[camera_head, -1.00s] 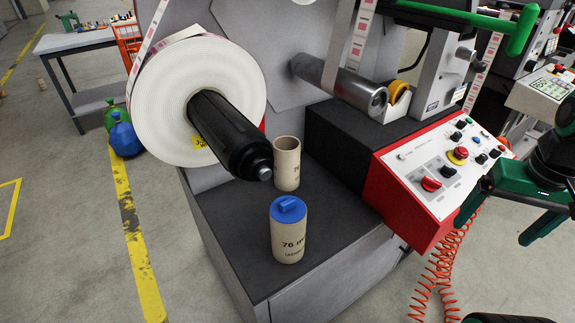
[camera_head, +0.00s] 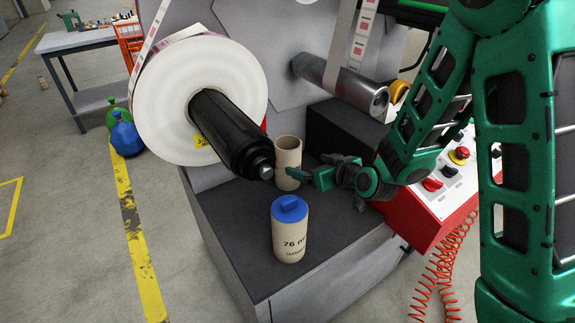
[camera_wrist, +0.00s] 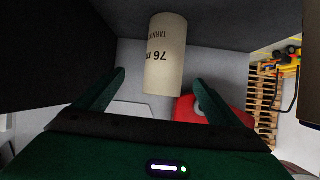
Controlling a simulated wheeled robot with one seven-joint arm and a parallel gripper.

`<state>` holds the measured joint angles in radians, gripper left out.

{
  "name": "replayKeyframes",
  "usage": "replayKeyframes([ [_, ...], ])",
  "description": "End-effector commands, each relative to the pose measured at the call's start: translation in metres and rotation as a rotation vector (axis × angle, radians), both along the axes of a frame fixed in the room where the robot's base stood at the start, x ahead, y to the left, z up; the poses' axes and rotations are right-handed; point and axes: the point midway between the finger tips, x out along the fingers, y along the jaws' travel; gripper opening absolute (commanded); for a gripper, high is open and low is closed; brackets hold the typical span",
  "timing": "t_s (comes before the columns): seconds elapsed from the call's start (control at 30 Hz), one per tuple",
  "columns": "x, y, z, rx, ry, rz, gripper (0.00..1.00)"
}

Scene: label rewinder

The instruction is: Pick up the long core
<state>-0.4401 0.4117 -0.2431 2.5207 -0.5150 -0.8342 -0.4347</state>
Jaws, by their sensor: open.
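Two beige cardboard cores stand upright on the dark machine ledge. The rear core (camera_head: 288,168) is open-topped and stands just right of the black spindle's end. The front core (camera_head: 289,238) has a blue plug in its top and "76" printed on its side. I cannot tell from their looks which is the long one. My gripper (camera_head: 322,171) is open, just right of the rear core. In the wrist view, an uncapped core (camera_wrist: 165,55) with upside-down print lies ahead between my gripper's open fingers (camera_wrist: 160,79); no hold shows.
The black spindle (camera_head: 228,130) with a large white label roll (camera_head: 172,95) overhangs the ledge (camera_head: 325,235) at left. A steel roller (camera_head: 350,90) is above. The red control panel (camera_head: 415,208) is beneath my arm. The ledge's front right is clear.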

Motion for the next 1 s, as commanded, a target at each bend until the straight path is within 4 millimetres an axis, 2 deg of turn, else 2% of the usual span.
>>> replayKeyframes([
  [0.03, 0.001, 0.005, -0.007, 0.003, -0.017, 0.001, 0.89],
  [0.27, 0.009, 0.014, -0.014, 0.014, -0.072, -0.009, 0.89],
  [0.53, 0.04, 0.032, -0.028, 0.015, -0.077, -0.01, 0.89],
  [0.8, 0.054, 0.041, -0.034, 0.014, -0.075, -0.011, 0.89],
  [1.0, 0.074, 0.059, -0.041, 0.014, -0.076, -0.008, 0.89],
])
